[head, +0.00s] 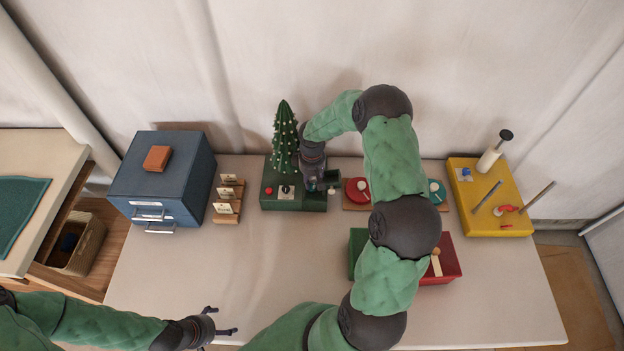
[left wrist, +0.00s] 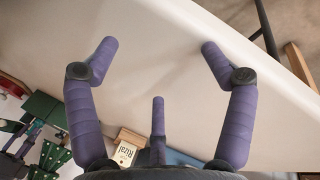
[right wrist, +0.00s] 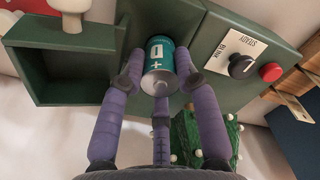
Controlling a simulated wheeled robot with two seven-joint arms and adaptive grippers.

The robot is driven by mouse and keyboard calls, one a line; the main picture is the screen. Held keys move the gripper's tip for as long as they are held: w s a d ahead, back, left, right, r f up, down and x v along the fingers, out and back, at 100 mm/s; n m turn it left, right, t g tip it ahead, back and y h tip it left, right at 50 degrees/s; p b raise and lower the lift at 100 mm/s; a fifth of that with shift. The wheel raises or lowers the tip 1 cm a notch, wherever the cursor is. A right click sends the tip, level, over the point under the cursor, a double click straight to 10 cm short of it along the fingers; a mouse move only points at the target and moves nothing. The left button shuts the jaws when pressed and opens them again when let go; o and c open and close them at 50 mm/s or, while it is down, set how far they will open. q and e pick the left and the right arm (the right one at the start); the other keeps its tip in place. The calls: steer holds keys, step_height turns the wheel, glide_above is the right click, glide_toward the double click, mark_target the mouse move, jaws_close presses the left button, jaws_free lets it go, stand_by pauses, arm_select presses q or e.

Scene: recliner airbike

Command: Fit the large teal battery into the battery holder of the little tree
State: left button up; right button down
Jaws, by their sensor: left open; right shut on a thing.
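The little tree (head: 285,138) stands on a green base box (head: 282,203) at the back middle of the table. My right gripper (head: 318,183) is over the right part of that base and hides much of it. In the right wrist view it is shut on the large teal battery (right wrist: 160,58), whose plus mark shows. My left gripper (head: 222,322) is open and empty near the table's front left.
A dial (right wrist: 241,66) and red button (right wrist: 271,72) sit on the base. A blue drawer cabinet (head: 160,185) and card rack (head: 228,200) stand left. Red and green bins (head: 450,262) and a yellow box (head: 478,220) are right. The table's left middle is clear.

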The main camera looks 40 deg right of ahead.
mark_target(312, 178)
arm_select(q)
steer(key=shift+f+b, duration=1.05)
steer(key=shift+f, duration=0.05)
arm_select(e)
steer(key=shift+f, duration=1.4)
steer(key=c, duration=0.8)
jaws_free()
arm_select(q)
steer(key=shift+w, duration=0.1)
arm_select(e)
steer(key=shift+d+r, duration=0.1)
steer(key=shift+r, duration=0.25)
step_height(312, 178, up, 6)
steer(key=shift+f, duration=0.15)
steer(key=shift+w+r, duration=0.1)
steer(key=shift+r, duration=0.7)
arm_select(q)
steer(key=shift+r, duration=0.1)
arm_select(e)
steer(key=shift+a, duration=0.2)
